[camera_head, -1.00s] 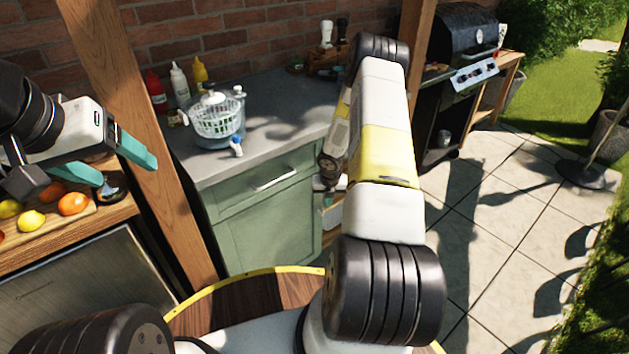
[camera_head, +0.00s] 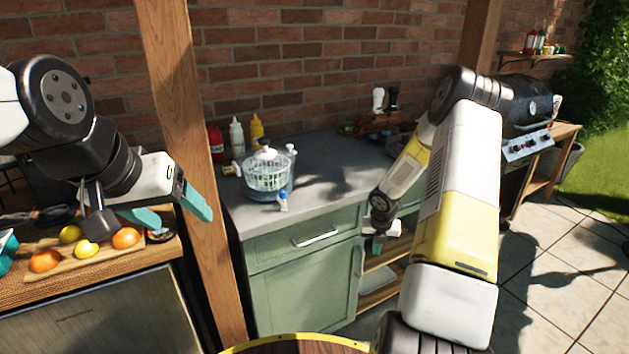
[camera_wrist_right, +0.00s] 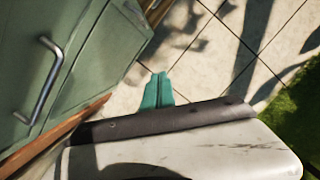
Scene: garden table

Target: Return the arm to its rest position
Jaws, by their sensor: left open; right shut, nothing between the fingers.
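My left gripper (camera_head: 176,208) is at the left in the head view, its teal fingers apart and empty, above and beside the wooden counter with fruit. My right arm (camera_head: 455,215) reaches across the right half of the head view and folds down in front of the green cabinet. My right gripper (camera_head: 379,243) is low beside the cabinet's open shelves, small and partly shadowed. In the right wrist view its teal fingers (camera_wrist_right: 158,91) are together with nothing between them, above paving.
The green cabinet (camera_head: 300,275) has a metal handle (camera_wrist_right: 42,80) near my right gripper. A salad spinner (camera_head: 267,172) and bottles stand on its grey top. A wooden post (camera_head: 190,150) rises close to my left gripper. A grill (camera_head: 525,105) stands at the right.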

